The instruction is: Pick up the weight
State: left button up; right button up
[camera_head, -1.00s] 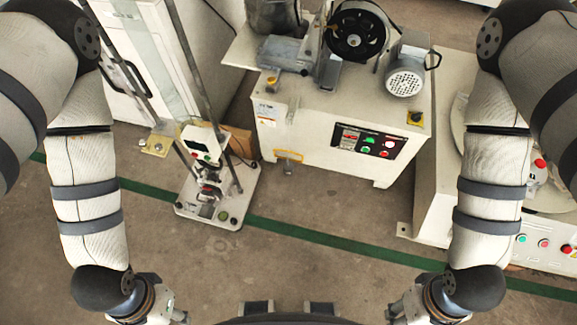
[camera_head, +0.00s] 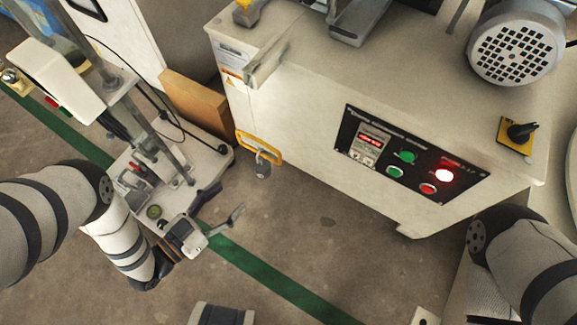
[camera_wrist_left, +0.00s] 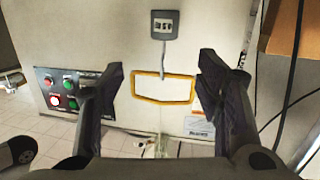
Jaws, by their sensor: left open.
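A small grey weight (camera_head: 263,169) hangs from a yellow bracket (camera_head: 258,147) on the front of the beige machine. My left gripper (camera_head: 222,203) is open and empty, below and left of the weight in the head view, apart from it. In the left wrist view, which looks upside down, the weight (camera_wrist_left: 165,25) shows as a grey block above the yellow bracket (camera_wrist_left: 163,88). Its thin stem reaches down to the bracket. The two dark fingers of my left gripper (camera_wrist_left: 163,68) stand apart on either side of the bracket.
The beige machine (camera_head: 330,95) has a black control panel (camera_head: 405,155) with lit buttons. A test stand (camera_head: 150,165) with a white base is at the left, close to my left arm. A brown board (camera_head: 195,103) leans behind it. The floor (camera_head: 310,215) before the machine is clear.

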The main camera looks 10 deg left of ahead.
aim_at(261, 164)
pick_arm(q)
jog(key=shift+m+t+h, duration=0.4)
jog(key=b+x, duration=0.1)
jog(key=x, duration=0.3)
jog(key=b+x, duration=0.1)
jog(key=x, duration=0.3)
jog(key=f+b+x, duration=0.1)
jog(key=b+x, duration=0.1)
jog(key=x, duration=0.2)
jog(key=shift+w+a+f, duration=0.1)
jog(key=shift+w+a, duration=0.2)
jog(key=shift+a, duration=0.05)
jog(key=shift+w+d, duration=0.25)
jog(key=shift+w, duration=0.2)
grip_shut()
pick_arm(e)
jog(key=shift+g, duration=0.3)
jog(key=f, duration=0.4)
jog(key=shift+w+d, duration=0.1)
jog(key=shift+d, duration=0.15)
